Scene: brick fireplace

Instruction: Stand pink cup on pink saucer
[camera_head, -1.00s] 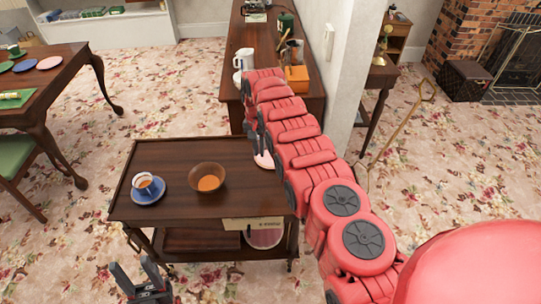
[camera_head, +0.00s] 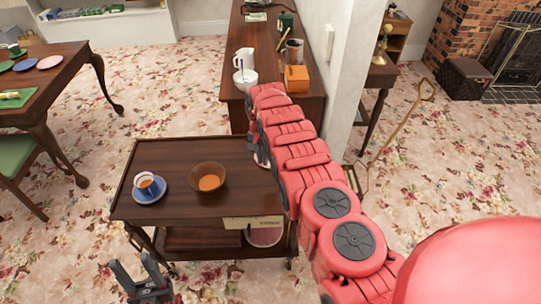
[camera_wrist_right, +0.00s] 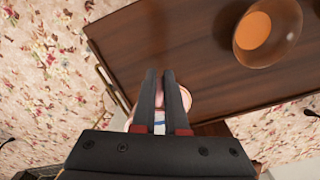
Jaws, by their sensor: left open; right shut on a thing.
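My right gripper (camera_wrist_right: 162,75) is shut on a narrow pink thing (camera_wrist_right: 160,96), which I take to be the pink cup; the fingers hide most of it. A pale pink rounded rim (camera_wrist_right: 186,103) shows beside the fingers; I cannot tell whether it is cup or saucer. In the head view the right gripper (camera_head: 255,150) is over the right part of the cart top, with a pale pink edge (camera_head: 263,160) partly hidden by my arm. I cannot tell whether cup and saucer touch. My left gripper (camera_head: 140,277) is open and empty in front of the cart.
The dark wooden cart (camera_head: 215,205) holds a blue-white cup (camera_head: 147,183) on a blue saucer (camera_head: 151,195) and a brown bowl (camera_head: 208,178). A round pink thing (camera_head: 264,237) is low at the cart's front. A sideboard (camera_head: 238,78) stands behind; a dining table (camera_head: 70,65) stands left.

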